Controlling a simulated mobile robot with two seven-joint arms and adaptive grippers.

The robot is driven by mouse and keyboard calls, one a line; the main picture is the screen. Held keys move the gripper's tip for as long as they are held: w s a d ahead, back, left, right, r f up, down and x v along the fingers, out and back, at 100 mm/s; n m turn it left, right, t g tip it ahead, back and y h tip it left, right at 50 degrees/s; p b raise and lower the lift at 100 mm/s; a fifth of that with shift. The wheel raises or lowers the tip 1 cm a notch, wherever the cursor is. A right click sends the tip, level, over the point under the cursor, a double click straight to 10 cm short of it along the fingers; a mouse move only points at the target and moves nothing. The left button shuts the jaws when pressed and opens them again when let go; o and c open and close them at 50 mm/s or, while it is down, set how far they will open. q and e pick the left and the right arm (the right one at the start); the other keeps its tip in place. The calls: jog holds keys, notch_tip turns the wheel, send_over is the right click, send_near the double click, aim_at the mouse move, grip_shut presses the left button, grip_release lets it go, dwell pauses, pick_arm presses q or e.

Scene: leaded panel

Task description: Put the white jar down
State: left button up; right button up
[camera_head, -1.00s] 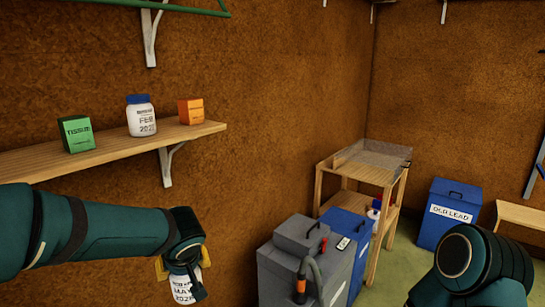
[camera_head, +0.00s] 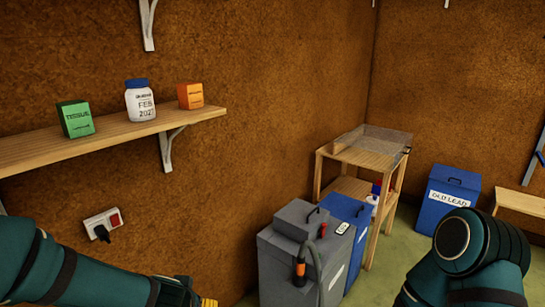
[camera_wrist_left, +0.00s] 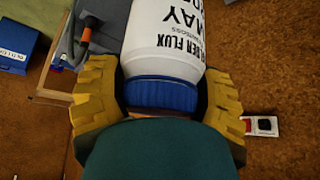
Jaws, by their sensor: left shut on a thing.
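A white jar (camera_wrist_left: 172,35) with a blue lid (camera_wrist_left: 160,95) and a label reading FLUX and MAY shows in the left wrist view. My left gripper (camera_wrist_left: 162,88) is shut around it at the lid, one yellow finger on each side. The jar's far end is cut off by the top of that view. In the head view only a yellow bit of this gripper (camera_head: 208,302) shows at the bottom edge, and the held jar is out of sight. My right arm is at the lower right of the head view; its gripper is out of frame.
A wooden shelf (camera_head: 45,155) holds a green tissue box (camera_head: 75,119), another white jar (camera_head: 140,104) marked FEB and an orange box (camera_head: 190,96). A socket (camera_head: 102,224) is below. Grey (camera_head: 285,272) and blue bins, a wooden stand (camera_head: 355,160) and an OLD LEAD bin (camera_head: 447,205) stand right.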

pick_arm(q)
jog(key=x, duration=0.2)
jog(key=shift+a+f, duration=0.1)
jog(key=shift+f, duration=0.3)
jog(key=shift+x, duration=0.95)
jog(key=s, duration=0.3)
jog(key=shift+s, duration=0.2)
